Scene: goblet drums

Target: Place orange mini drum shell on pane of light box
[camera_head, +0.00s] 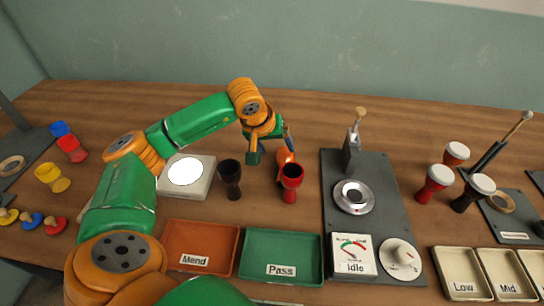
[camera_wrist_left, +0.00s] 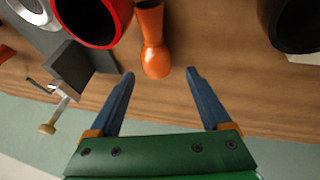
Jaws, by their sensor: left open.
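The light box (camera_head: 199,193) is a pale box left of the black shell, with a round, glowing white pane (camera_head: 186,171) on top, bare. My right gripper is out of view.
A red shell (camera_head: 291,184) and a black shell (camera_head: 231,182) stand close in front. The Mend tray (camera_head: 231,238) and Pass tray (camera_head: 249,270) lie nearer. A dark gauge station (camera_head: 385,215) is right, with several skinned drums beyond it.

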